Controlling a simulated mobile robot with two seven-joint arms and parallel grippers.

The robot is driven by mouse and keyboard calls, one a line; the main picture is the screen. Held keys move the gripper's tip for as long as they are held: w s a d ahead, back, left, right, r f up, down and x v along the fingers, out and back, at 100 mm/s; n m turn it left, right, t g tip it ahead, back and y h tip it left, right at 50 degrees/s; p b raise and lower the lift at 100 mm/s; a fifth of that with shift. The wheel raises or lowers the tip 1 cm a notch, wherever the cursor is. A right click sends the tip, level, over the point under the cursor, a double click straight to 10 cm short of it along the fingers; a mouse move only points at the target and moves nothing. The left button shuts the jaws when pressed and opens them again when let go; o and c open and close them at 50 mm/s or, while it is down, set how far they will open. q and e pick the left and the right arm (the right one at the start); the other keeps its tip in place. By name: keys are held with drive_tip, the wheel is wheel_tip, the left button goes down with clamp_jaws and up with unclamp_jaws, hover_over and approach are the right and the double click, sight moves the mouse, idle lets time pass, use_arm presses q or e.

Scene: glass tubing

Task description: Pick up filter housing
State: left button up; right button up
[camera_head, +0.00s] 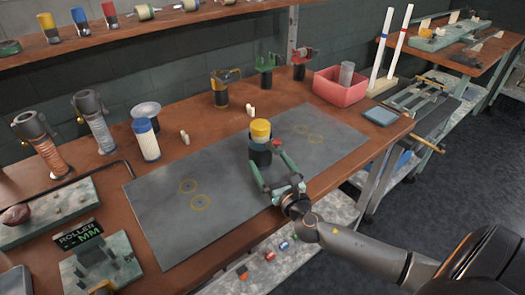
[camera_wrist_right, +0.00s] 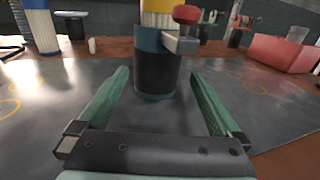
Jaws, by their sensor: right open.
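The filter housing (camera_head: 260,153) is a dark upright cylinder with a yellow top, standing on the grey mat (camera_head: 160,215). In the right wrist view the housing (camera_wrist_right: 155,65) has a dark teal upper band and a valve with a red knob (camera_wrist_right: 186,14) on its right side. Its top is cut off there. My right gripper (camera_head: 267,161) is open, with its green fingers pointing at the housing from the front. In the right wrist view the fingers (camera_wrist_right: 160,75) are apart on either side of the housing's width, with nothing gripped. My left gripper is not in view.
A blue-and-white cylinder (camera_head: 147,141) stands left of the mat. A pink bin (camera_head: 340,87) is at the back right, near red (camera_head: 299,62) and green (camera_head: 266,68) clamp-like tools. Torch-like tools (camera_head: 45,148) stand at the left. The mat around the housing is mostly clear.

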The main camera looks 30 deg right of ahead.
sight(265, 158)
drive_tip(key=shift+w+d+f, duration=0.1)
drive_tip(key=shift+w+d, duration=0.05)
drive_tip(key=shift+w, duration=1.2)
drive_tip(key=shift+w+d, duration=0.15)
drive_tip(key=shift+w, duration=1.15)
drive_tip(key=c, duration=1.2)
drive_tip(key=shift+c, duration=0.7)
